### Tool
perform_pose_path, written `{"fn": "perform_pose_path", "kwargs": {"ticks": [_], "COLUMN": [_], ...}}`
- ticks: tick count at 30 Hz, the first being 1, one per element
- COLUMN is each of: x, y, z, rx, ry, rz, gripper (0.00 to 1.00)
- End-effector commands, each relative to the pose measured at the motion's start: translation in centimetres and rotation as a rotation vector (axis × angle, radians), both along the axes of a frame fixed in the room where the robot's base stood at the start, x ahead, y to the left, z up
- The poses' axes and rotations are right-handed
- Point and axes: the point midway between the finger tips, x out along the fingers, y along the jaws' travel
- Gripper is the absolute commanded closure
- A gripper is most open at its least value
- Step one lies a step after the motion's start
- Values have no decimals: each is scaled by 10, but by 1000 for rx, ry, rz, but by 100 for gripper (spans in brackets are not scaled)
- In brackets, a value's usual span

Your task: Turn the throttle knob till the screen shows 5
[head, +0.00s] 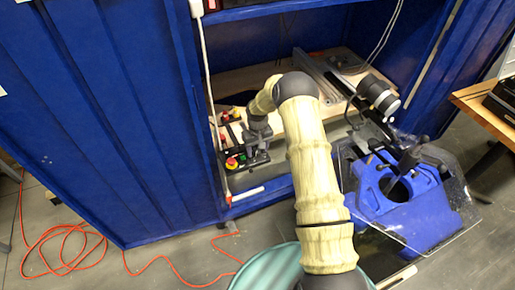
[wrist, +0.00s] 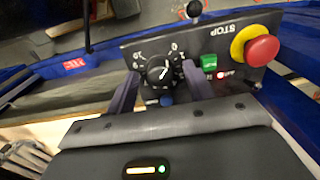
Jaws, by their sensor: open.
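The black throttle knob (wrist: 160,71) sits on a dark control panel (wrist: 219,49) with white dial numbers around it. A pale pointer line shows on its face. My gripper (wrist: 161,75) is open, with one finger on each side of the knob. I cannot tell whether the fingers touch it. In the head view my gripper (head: 257,157) is at the panel on the bench, and the knob is hidden there. A small red patch (wrist: 74,64) with pale marks, perhaps the screen, lies left of the panel in the wrist view. I cannot read it.
A red stop button (wrist: 262,50) on a yellow collar, a green switch (wrist: 209,62) and a black-ball lever (wrist: 194,9) are close to the knob. The blue cabinet (head: 100,120) walls in the bench. A blue machine (head: 410,213) stands at right.

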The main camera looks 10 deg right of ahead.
Motion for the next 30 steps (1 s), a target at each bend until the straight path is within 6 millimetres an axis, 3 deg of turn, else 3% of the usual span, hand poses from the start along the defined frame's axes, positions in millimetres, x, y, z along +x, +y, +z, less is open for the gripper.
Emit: {"fn": "perform_pose_path", "kwargs": {"ticks": [8,15,30], "x": [0,0,0], "y": [0,0,0], "z": [-2,-2,-3], "rx": [0,0,-2], "ry": [-1,0,0], "rz": [0,1,-76], "gripper": [47,91,92]}}
